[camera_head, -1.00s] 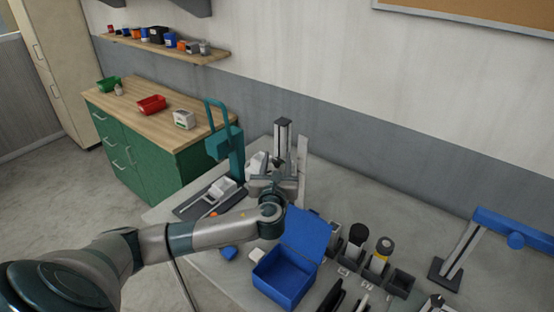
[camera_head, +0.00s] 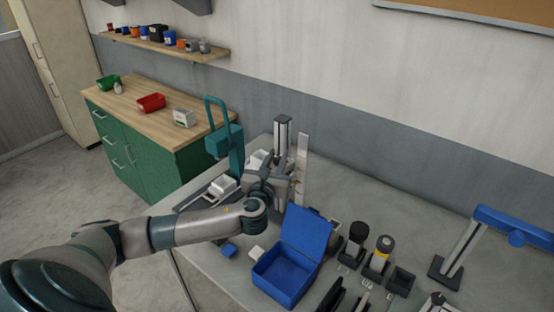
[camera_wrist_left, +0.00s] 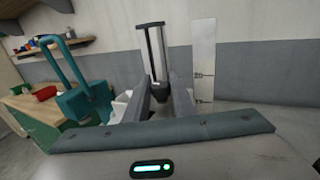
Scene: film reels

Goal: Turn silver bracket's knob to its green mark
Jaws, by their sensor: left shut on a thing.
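The silver bracket (camera_head: 283,142) stands upright at the back of the grey table, and its column also shows in the wrist view (camera_wrist_left: 154,48). A small dark knob (camera_wrist_left: 159,86) sits low at the column, between my fingertips. My left gripper (camera_head: 284,184) reaches the bracket's lower part. In the wrist view, the left gripper (camera_wrist_left: 162,92) has its two fingers on either side of the knob, shut on it. The gripper hides much of the knob and the bracket's base in the head view. I cannot make out a green mark.
A teal press-like stand (camera_head: 230,148) is close left of the gripper. A pale upright strip (camera_head: 302,168) stands just right of the bracket. An open blue box (camera_head: 285,277), dark holders (camera_head: 400,281) and a blue-armed stand (camera_head: 455,250) occupy the front and right.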

